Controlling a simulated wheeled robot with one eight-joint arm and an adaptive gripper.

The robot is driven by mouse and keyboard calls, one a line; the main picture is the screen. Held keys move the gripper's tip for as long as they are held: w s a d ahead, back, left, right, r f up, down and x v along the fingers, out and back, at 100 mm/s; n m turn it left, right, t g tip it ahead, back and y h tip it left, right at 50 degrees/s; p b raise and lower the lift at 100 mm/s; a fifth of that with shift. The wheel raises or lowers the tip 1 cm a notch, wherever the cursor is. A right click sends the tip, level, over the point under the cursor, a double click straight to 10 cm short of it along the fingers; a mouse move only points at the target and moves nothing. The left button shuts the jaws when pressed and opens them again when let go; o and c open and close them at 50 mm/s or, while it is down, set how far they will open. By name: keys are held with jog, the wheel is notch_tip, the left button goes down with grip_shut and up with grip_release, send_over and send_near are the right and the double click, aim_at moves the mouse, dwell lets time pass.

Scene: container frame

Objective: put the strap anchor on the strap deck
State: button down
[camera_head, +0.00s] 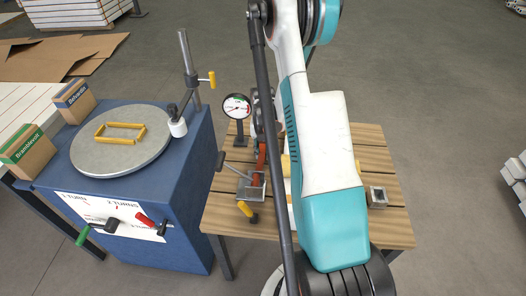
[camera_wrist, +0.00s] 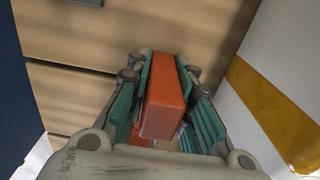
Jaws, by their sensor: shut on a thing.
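In the wrist view, my gripper (camera_wrist: 167,72) is shut on an orange-red block (camera_wrist: 166,108), apparently the strap anchor, between its teal finger pads. Wooden slats, apparently the strap deck (camera_wrist: 85,60), lie beyond it; I cannot tell whether the block touches them. In the head view, the slatted deck (camera_head: 393,226) is a small table right of the blue cabinet. My arm covers its middle and hides most of my gripper there. An orange-red piece shows left of the arm, but I cannot tell whether it is the held block.
A dial gauge (camera_head: 237,107) stands at the deck's left rear. A metal fixture (camera_head: 251,189) with a yellow handle is at its left edge. A small grey metal block (camera_head: 376,196) sits on the right. A white surface with a yellow band (camera_wrist: 262,90) is close right of my gripper.

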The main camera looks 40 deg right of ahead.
jog(key=shift+f, duration=0.15)
jog(key=c, duration=1.4)
grip_release()
notch_tip(320, 180, up, 12)
jog(key=p, duration=0.4)
jog(key=shift+r, duration=0.2)
